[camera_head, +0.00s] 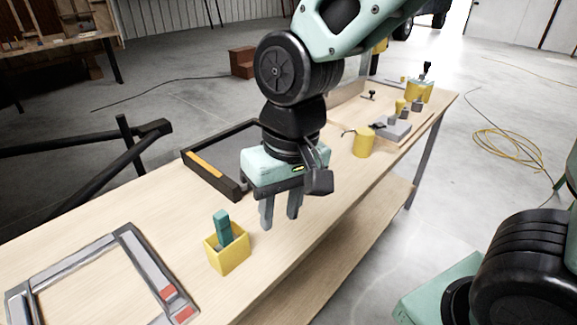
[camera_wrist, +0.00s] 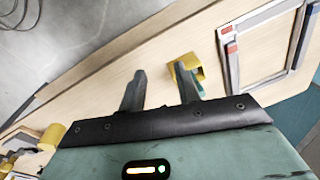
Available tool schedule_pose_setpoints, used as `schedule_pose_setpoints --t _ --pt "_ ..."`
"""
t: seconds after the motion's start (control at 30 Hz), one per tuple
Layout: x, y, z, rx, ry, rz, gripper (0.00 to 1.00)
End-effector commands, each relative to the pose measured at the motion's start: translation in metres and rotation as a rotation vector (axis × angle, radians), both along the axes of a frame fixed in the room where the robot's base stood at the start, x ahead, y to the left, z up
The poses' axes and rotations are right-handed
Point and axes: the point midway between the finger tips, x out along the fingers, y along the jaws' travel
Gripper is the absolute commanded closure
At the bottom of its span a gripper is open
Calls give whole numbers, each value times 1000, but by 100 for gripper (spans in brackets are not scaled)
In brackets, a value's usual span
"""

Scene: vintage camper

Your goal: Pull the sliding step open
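No sliding step that I can make out shows in either view; the pictures show a workshop with a long wooden workbench (camera_head: 310,240), not a camper. My gripper (camera_head: 281,222) points down over the bench, beyond a small yellow box (camera_head: 232,258) with a teal block (camera_head: 222,226) standing in it. Its two grey fingers are apart with nothing between them. In the wrist view the open gripper (camera_wrist: 160,85) shows above the bench top, and the yellow box (camera_wrist: 197,64) is partly hidden behind one finger.
A grey frame with red patches (camera_head: 130,250) lies at the bench's near left end. A dark tray (camera_head: 226,187) lies behind my gripper. A yellow mug-like item (camera_head: 364,142) and small parts stand further right. A brown box-like block (camera_head: 243,62) and yellow cable (camera_head: 507,150) are on the floor.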

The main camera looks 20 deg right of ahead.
Motion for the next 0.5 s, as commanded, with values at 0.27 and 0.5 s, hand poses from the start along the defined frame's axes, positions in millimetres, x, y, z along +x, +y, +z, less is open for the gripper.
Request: schedule_pose_setpoints --t 0.27,0.5 --pt "169 -99 32 81 7 -992 67" --pt "212 -151 36 101 -7 -1318 67"
